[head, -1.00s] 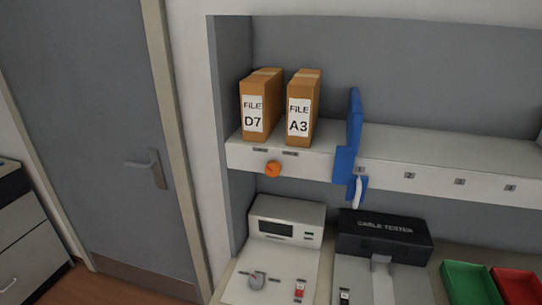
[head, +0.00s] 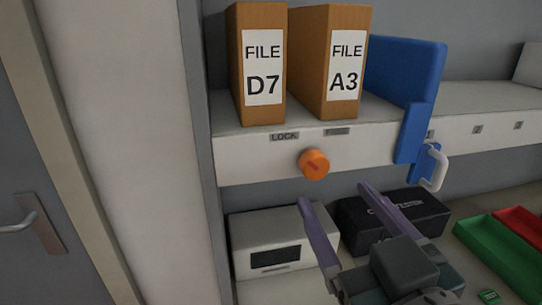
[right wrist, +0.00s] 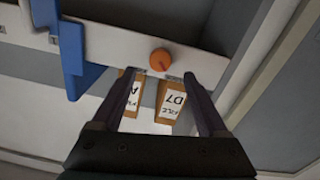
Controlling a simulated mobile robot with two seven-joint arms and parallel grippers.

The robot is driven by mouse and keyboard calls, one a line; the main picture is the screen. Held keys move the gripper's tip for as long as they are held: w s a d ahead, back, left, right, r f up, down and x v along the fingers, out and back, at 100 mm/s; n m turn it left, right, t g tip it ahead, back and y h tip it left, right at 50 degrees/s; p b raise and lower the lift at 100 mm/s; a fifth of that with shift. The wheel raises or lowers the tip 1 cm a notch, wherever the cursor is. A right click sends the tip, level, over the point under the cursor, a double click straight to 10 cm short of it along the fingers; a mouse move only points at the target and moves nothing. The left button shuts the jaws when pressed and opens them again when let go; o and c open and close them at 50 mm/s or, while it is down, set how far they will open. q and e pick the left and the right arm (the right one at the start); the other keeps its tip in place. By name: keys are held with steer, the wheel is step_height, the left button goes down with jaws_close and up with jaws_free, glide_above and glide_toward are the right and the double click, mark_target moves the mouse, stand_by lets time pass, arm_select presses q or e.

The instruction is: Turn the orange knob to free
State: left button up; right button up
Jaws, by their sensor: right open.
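The orange knob (head: 314,163) sits on the white front edge of the shelf, below and between two small labels. The left label (head: 284,137) reads LOCK; the right label (head: 337,131) is too small to read. A dark mark shows on the knob's face, but I cannot tell which label it points to. My right gripper (head: 335,193) is open and empty, its purple fingers just below and in front of the knob, apart from it. In the right wrist view the knob (right wrist: 160,59) shows just beyond and between the fingertips (right wrist: 162,75). My left gripper is not in view.
Files D7 (head: 262,70) and A3 (head: 344,68) stand on the shelf (head: 235,155) above the knob. A blue bracket (head: 412,130) with a white handle hangs to the right. Below are a white device (head: 280,240), a black cable tester (head: 435,211), and green (head: 495,255) and red bins.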

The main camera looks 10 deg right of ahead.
mark_target(317, 171)
steer(key=w, duration=0.7)
steer(key=shift+c, duration=0.4)
jaws_close()
